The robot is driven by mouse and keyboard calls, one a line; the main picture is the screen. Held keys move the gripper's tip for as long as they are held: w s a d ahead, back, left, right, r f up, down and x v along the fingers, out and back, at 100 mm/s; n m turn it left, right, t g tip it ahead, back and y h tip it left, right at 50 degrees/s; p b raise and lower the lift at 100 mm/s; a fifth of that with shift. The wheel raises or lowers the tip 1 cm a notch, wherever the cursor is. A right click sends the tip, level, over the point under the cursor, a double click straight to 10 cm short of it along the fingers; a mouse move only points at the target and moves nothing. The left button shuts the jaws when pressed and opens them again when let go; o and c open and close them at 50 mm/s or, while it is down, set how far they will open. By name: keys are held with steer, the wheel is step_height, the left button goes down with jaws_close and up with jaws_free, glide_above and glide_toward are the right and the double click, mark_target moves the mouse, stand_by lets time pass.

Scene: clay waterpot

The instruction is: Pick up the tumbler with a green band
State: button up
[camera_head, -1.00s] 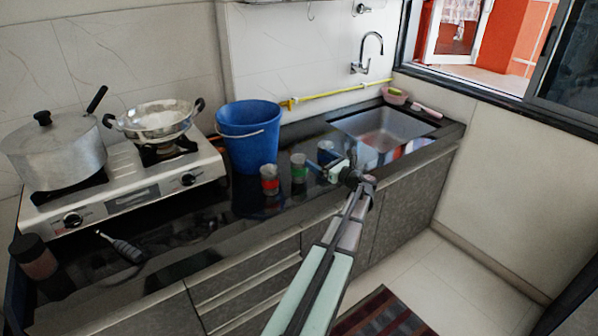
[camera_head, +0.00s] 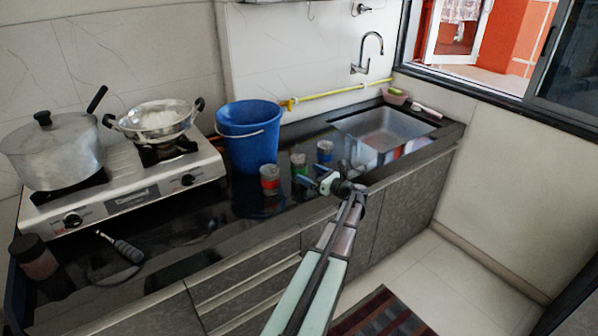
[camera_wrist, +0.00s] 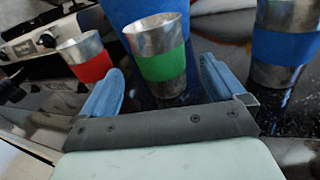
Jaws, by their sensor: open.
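The tumbler with a green band (camera_head: 299,165) is a metal cup standing upright on the black counter, in the middle of a row of three. In the wrist view the green-banded tumbler (camera_wrist: 160,58) stands ahead, between the two blue fingers. My gripper (camera_head: 314,181) is open and empty, at the counter's front side, just right of and in front of that tumbler. In the wrist view my gripper (camera_wrist: 163,88) has a finger on each side of the tumbler's lower part; I cannot tell whether either touches it.
A red-banded tumbler (camera_head: 269,180) stands to the left and a blue-banded tumbler (camera_head: 325,152) to the right. A blue bucket (camera_head: 248,135) is close behind. The sink (camera_head: 378,130) lies to the right, the gas stove (camera_head: 130,185) to the left.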

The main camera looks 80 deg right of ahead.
mark_target(305, 172)
steer(key=shift+x, duration=2.8)
steer(key=c, duration=1.1)
